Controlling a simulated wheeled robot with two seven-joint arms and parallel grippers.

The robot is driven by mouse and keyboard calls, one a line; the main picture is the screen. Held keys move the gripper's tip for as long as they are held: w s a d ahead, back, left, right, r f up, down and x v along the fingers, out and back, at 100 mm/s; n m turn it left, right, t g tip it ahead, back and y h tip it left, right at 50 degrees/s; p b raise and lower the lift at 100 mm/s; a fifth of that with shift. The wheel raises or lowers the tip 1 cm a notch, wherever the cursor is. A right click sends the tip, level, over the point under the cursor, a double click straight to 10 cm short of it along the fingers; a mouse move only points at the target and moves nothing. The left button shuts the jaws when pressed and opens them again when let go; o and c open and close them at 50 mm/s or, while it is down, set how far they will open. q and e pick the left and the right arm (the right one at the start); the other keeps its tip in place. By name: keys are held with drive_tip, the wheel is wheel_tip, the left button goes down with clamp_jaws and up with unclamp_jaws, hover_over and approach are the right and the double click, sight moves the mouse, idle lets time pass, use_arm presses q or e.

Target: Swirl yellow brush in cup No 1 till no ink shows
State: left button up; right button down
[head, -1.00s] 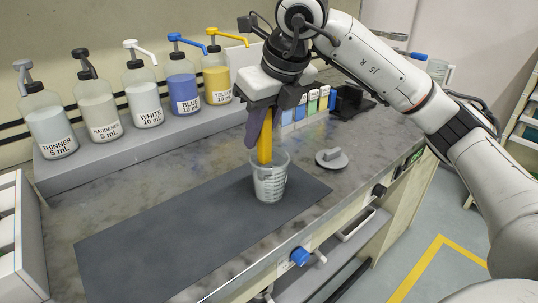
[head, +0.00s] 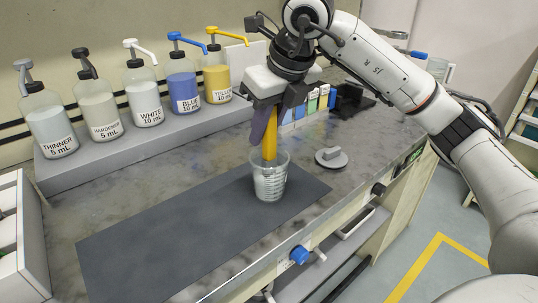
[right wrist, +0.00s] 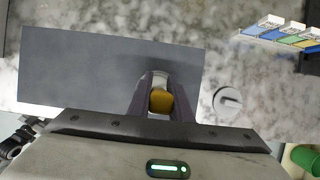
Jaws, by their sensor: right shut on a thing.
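The yellow brush (head: 269,146) stands near upright with its lower end inside a clear cup (head: 270,186). My right gripper (head: 264,122) is shut on the brush's upper part, above the cup's rim. In the right wrist view the yellow brush end (right wrist: 161,101) shows between my fingers (right wrist: 160,97), and the cup's rim shows just beyond it. The cup stands on the dark mat (head: 170,240). Its lower part looks whitish grey; the brush tip is hidden in it, and I cannot read a number on the cup. My left gripper is not in view.
Several pump bottles, among them thinner (head: 52,128), white (head: 144,98), blue (head: 183,88) and yellow (head: 217,80), stand on a grey shelf behind. A grey round lid-like piece (head: 331,157) lies right of the cup. The mat's left part is clear.

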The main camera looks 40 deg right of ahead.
idle(0.3)
wheel_tip(320, 180, up, 9)
drive_tip(key=p, duration=0.7)
drive_tip(key=shift+r+p, duration=0.15)
drive_tip(key=shift+p, duration=0.2)
wheel_tip(320, 180, up, 4)
drive_tip(key=p, duration=0.2)
drive_tip(key=shift+p, duration=0.35)
idle(0.4)
